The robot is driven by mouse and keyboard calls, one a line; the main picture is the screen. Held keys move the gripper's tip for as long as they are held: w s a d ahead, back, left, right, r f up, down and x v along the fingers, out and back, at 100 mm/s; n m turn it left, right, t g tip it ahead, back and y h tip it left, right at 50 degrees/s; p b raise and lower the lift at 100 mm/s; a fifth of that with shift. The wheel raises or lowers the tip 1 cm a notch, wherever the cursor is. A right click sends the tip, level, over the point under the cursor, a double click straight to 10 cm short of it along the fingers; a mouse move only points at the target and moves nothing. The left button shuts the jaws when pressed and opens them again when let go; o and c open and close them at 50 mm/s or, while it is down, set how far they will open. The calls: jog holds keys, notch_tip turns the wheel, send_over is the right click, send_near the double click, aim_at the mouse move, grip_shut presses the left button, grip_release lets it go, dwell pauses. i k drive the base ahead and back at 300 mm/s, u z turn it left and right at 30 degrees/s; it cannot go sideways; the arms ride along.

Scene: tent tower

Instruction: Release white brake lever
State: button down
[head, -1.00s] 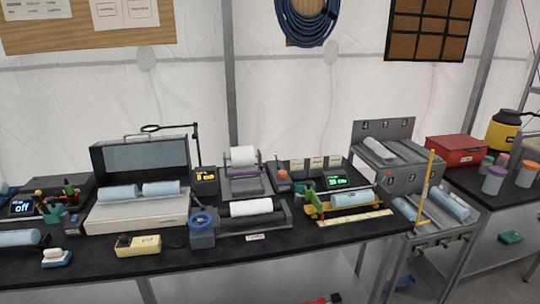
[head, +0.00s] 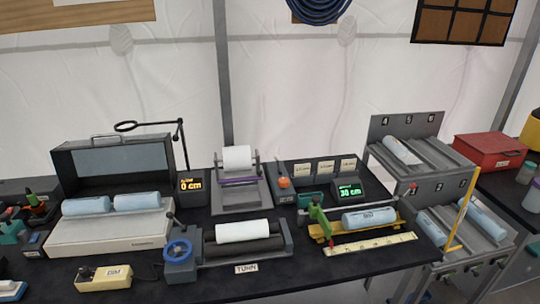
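I cannot make out a white brake lever for certain in the head view. A grey stand (head: 240,200) holds a white roll (head: 237,158) above a purple bar (head: 238,182). In front of it is a roller device (head: 182,264) with a blue handwheel (head: 178,251), a short dark lever (head: 171,216) and a white roll (head: 243,231) lying on its dark rollers. A "TURN" label (head: 246,268) lies in front. A small grey unit (head: 286,196) with an orange knob (head: 284,183) stands right of the stand. My gripper is not in view.
A light box (head: 110,232) with two blue rolls stands left. Displays read 0 cm (head: 190,185) and 30 cm (head: 348,191). A yellow cradle (head: 318,234) holds a blue roll (head: 368,218) behind a ruler (head: 370,245). A numbered rack (head: 408,131) and a red box (head: 488,151) stand right.

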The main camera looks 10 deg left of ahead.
aim_at(276, 157)
jog(key=z, duration=0.05)
jog(key=i, duration=0.35)
jog(key=z, duration=0.7)
jog(key=k, duration=0.15)
jog(key=u, duration=3.65)
jog(key=i, duration=1)
